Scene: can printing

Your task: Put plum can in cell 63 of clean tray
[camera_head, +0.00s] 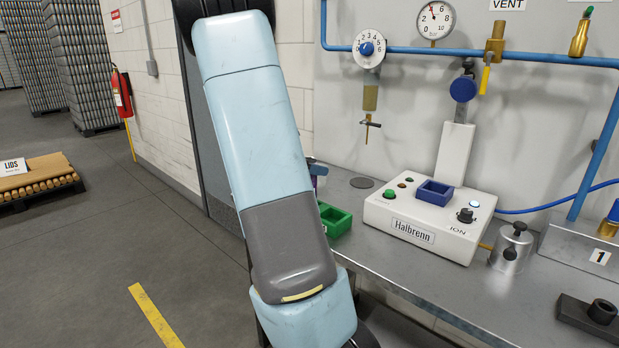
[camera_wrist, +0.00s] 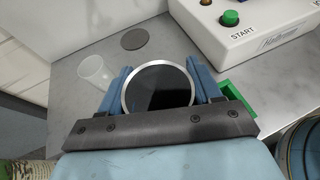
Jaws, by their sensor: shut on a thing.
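In the wrist view a round can (camera_wrist: 160,88) with a bright silver rim and a dark inside stands between the two blue fingers of my gripper (camera_wrist: 158,86). The fingers are shut on it, one on each side. Its side wall is mostly hidden there, so its colour is not clear. In the head view a purple patch (camera_head: 320,169) shows just past my arm, above the bench, and may be the can's side. No tray with numbered cells can be made out.
A green bin (camera_head: 335,219) sits on the metal bench (camera_head: 440,283) beside my arm. A clear cup (camera_wrist: 95,70) and a dark disc (camera_wrist: 135,39) are on the bench. Open floor lies left.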

